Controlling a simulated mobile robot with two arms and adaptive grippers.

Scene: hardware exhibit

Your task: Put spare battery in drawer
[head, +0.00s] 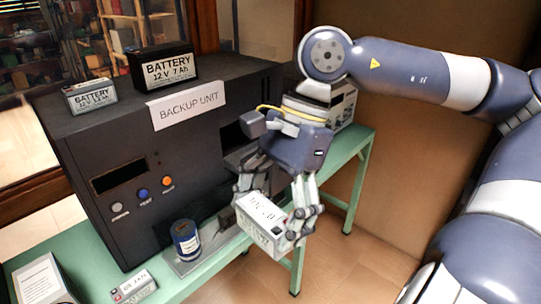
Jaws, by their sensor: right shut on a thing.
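My right gripper (270,210) is shut on a small grey box-shaped battery (262,236) with a white lettered face. It holds the battery tilted, in front of the right part of the black backup unit (110,229), above the green table's front edge. A grey tray-like surface (205,258), perhaps a pulled-out drawer, juts from the low front of the unit. Its inner part is partly hidden by my gripper. A dark opening (236,136) shows higher on the unit's front. My left gripper is not in view.
A blue can (187,241) stands on the grey surface. A large black battery (164,68) and a small grey battery (91,96) sit on top of the unit. A small labelled box (134,287) and a white box (42,279) stand on the green table (205,284).

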